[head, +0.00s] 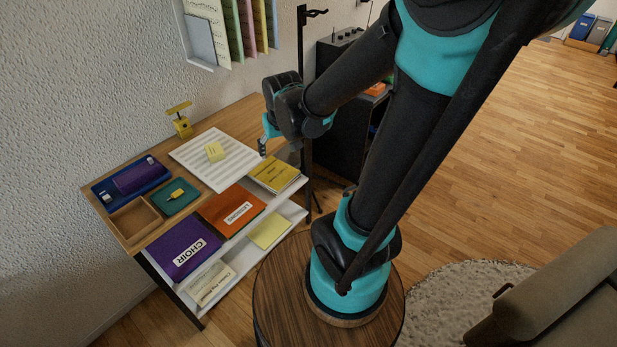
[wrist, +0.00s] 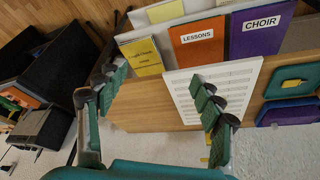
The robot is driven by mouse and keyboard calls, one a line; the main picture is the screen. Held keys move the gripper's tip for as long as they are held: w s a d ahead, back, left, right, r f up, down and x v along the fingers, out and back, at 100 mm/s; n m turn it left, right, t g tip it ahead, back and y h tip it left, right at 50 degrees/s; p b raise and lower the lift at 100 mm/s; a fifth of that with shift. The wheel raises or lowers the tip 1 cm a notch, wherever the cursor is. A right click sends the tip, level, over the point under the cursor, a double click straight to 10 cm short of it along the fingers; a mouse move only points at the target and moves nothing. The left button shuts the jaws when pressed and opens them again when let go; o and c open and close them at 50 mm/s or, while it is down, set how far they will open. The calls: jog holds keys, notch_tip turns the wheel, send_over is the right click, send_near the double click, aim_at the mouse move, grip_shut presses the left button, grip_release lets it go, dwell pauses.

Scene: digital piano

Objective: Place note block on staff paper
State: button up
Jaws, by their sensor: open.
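The staff paper (head: 238,162) is a white sheet with grey lines on the wooden desk; it also shows in the wrist view (wrist: 240,76). A pale yellow block (head: 214,151), which looks like the note block, sits on the sheet near its middle. In the wrist view I cannot make the block out; a finger covers part of the paper. My gripper (head: 265,141) is just beyond the paper's right edge, apart from the block. In the wrist view my gripper (wrist: 157,86) has its fingers wide apart with nothing between them.
A green tray (head: 167,205) holds a small yellow item. A blue tray (head: 104,186) with a purple case and an empty wooden tray (head: 133,232) are beside it. A yellow stand (head: 182,125) is at the wall. Purple (head: 180,262) and orange (head: 243,199) folders line the front. A black stand (head: 302,70) rises behind my gripper.

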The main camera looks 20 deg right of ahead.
jog(key=s+d+f, duration=0.4)
jog(key=s+d, duration=0.2)
jog(key=s, duration=0.4)
jog(key=shift+s+d+f+m, duration=0.2)
jog(key=shift+s+d+m, duration=0.1)
jog(key=shift+m, duration=0.1)
